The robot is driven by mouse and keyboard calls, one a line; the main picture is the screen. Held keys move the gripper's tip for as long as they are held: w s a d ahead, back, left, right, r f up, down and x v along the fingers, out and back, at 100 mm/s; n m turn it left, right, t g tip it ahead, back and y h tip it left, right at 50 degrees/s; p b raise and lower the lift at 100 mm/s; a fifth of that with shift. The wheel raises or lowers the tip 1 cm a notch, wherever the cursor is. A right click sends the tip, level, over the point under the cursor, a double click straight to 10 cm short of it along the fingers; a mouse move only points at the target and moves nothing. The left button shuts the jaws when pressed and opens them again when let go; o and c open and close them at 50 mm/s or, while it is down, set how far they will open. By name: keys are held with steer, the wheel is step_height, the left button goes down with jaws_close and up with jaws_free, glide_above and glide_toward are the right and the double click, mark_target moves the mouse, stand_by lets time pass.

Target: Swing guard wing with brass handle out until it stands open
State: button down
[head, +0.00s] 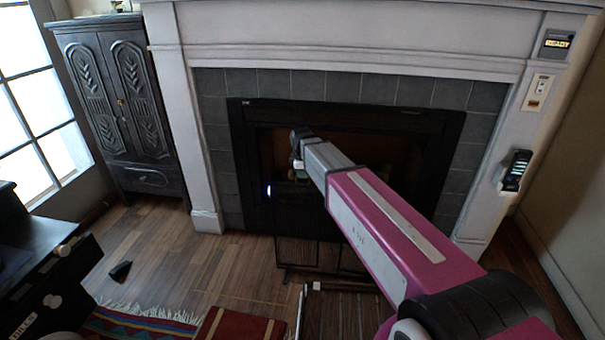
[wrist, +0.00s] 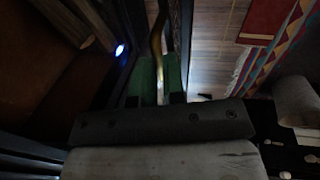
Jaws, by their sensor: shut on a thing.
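The brass handle (wrist: 156,38) is a slim curved bar in the wrist view. The green fingers of my gripper (wrist: 159,78) are closed on it from both sides. In the head view my gripper (head: 298,163) is at the left part of the dark fireplace opening, and the handle is hidden there. The dark barred guard (head: 310,254) shows below my arm at the front of the fireplace. My arm hides much of it, and the wing's exact angle is hard to tell.
A white fireplace surround (head: 183,130) with grey tiles frames the opening. A dark carved cabinet (head: 128,100) stands left. A striped rug (head: 140,323) and a red book-like item (head: 240,325) lie on the wood floor in front. A small dark wedge (head: 121,271) lies on the floor.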

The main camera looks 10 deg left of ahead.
steer(key=w+a+n+g+y, duration=0.1)
steer(key=w+a+n+y, duration=0.1)
steer(key=w+a+n, duration=0.7)
steer(key=shift+w+a+n, duration=0.2)
steer(key=shift+w+n, duration=1.85)
steer(key=shift+n, duration=0.55)
steer(key=c, duration=1.2)
jaws_free()
steer(key=shift+r, duration=0.1)
steer(key=w+v, duration=0.1)
steer(key=v, duration=0.9)
steer(key=shift+s+r, duration=0.3)
steer(key=shift+s, duration=0.05)
